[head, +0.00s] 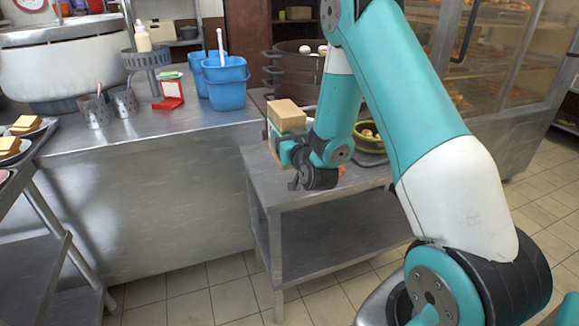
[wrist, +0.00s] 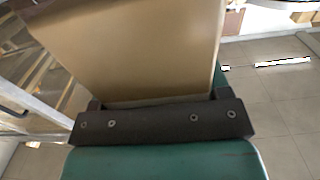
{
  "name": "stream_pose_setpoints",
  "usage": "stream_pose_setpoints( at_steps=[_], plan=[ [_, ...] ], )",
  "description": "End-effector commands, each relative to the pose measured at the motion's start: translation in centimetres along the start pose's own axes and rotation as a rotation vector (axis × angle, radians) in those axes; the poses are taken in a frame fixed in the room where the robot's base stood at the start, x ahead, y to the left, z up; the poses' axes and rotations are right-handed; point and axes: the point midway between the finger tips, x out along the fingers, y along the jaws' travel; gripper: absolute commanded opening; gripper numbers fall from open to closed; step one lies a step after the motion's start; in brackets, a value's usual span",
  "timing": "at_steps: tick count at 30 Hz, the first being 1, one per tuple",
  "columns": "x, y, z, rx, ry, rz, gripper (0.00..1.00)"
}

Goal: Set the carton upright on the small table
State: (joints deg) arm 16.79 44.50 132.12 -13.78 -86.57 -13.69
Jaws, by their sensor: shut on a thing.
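The carton (head: 287,113) is a box with a tan top and a green and pale side, at the left end of the small metal table (head: 310,190) in the head view. My gripper (head: 287,150) is shut on it. The arm and gripper cover much of the carton's lower part, so I cannot tell whether its base touches the table. It looks about upright. In the wrist view the carton (wrist: 130,48) shows as a large plain tan face between the fingers, close to the palm.
A yellow-green bowl (head: 369,137) with food stands at the back of the small table, behind my arm. A long steel counter (head: 190,150) adjoins on the left, with blue buckets (head: 226,85) near its corner. A glass cabinet (head: 500,70) stands behind right. The table's front top is bare.

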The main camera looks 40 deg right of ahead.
Motion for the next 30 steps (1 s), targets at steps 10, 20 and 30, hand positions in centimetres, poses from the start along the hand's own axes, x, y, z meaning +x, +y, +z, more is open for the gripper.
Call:
stream_pose_setpoints(
  at_steps=[10, 20, 30],
  plan=[
    [0.0, 0.0, 4.2, -0.001, -0.001, 0.0, 0.22],
    [0.0, 0.0, 5.2, 0.0, 0.003, 0.0, 0.22],
    [0.0, 0.0, 6.2, 0.0, 0.002, 0.001, 0.22]
  ],
)
